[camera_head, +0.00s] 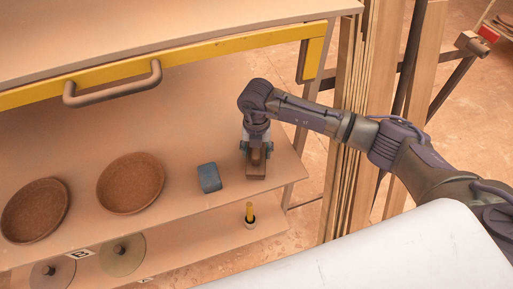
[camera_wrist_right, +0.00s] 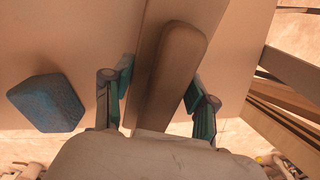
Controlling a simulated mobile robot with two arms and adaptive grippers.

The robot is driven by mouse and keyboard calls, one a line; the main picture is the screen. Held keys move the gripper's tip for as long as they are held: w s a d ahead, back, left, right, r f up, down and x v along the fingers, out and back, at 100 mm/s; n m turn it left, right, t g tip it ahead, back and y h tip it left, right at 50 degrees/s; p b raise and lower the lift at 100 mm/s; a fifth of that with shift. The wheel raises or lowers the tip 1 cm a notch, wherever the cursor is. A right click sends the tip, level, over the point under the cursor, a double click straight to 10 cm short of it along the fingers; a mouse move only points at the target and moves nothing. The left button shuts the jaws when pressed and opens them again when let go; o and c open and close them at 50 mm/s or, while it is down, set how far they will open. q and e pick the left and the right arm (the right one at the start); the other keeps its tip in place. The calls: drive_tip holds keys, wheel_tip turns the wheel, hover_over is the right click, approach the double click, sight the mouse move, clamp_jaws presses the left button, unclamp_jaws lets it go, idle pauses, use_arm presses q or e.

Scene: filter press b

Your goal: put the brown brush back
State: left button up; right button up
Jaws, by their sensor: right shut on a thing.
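The brown brush (camera_head: 256,171) is a brown block with a rounded, raised grip. It is at the right end of the middle shelf (camera_head: 226,193), and I cannot tell whether it touches the shelf. My right gripper (camera_head: 256,148) reaches down on it from above and is shut on its grip. In the right wrist view the brush (camera_wrist_right: 178,55) runs between the two teal fingers of the gripper (camera_wrist_right: 158,88). The gripper hides part of it. My left gripper is not in view.
A blue-grey block (camera_head: 209,177) lies just left of the brush. Two brown round dishes (camera_head: 131,183) sit further left. A yellow-handled tool (camera_head: 250,212) stands on the lower shelf. A yellow-edged upper board (camera_head: 200,50) with a handle overhangs behind. Upright boards (camera_head: 352,120) stand to the right.

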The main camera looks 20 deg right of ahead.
drive_tip(key=shift+f, duration=0.1)
drive_tip(key=shift+f, duration=0.15)
drive_tip(key=o, duration=1.1)
drive_tip(key=shift+r, duration=0.35)
wheel_tip(320, 180, up, 10)
drive_tip(key=b, duration=0.3)
drive_tip(key=shift+r, duration=0.9)
